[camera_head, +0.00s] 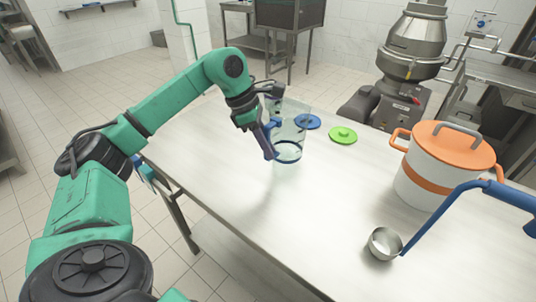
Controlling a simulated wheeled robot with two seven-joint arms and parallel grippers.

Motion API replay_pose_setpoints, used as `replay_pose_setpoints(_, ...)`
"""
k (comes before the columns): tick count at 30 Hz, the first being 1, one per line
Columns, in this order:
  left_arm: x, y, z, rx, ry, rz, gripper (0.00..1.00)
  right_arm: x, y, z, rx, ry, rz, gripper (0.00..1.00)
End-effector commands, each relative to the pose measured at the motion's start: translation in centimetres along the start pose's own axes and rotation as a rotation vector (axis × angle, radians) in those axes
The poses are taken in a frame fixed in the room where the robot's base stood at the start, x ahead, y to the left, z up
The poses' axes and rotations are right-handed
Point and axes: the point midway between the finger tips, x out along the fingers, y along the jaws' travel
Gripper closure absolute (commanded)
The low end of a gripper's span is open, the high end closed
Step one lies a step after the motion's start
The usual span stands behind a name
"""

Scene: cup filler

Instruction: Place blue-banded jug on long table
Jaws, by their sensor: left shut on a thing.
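The blue-banded jug (290,128) is a clear, see-through vessel with a blue band near its base. It is upright at the far left part of the long table (240,205). Whether its base touches the table or hangs just above it I cannot tell. My left gripper (270,142) is at the jug's left side, shut on it; its fingers partly hide that side. My right gripper is not in view.
A blue lid (308,121) and a green lid (343,135) lie right of the jug. A white pot (423,183) with an orange lid stands at right. A ladle with a steel bowl (384,244) and blue handle is in front of it. The table's middle is clear.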

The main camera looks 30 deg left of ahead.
Motion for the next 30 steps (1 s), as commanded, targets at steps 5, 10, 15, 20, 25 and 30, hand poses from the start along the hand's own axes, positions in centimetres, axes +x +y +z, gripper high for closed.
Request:
replay_pose_setpoints(5,2.0,0.0,-0.8,-0.001,0.000,0.000,1.00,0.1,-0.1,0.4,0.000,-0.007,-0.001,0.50)
replay_pose_setpoints(10,1.9,0.0,-0.8,0.000,0.000,0.000,1.00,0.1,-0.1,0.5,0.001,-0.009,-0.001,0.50)
replay_pose_setpoints(15,2.1,0.0,-0.9,-0.001,0.000,0.000,0.55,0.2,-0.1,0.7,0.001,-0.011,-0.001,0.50)
replay_pose_setpoints(20,2.1,0.0,-0.9,-0.001,0.000,0.000,0.52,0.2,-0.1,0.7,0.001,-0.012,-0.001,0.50)
replay_pose_setpoints(25,1.9,0.0,-0.8,0.000,0.000,0.000,0.52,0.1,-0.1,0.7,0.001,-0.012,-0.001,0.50)
replay_pose_setpoints(30,-0.3,0.1,-0.7,-0.001,-0.002,0.005,0.52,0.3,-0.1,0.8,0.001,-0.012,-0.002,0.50)
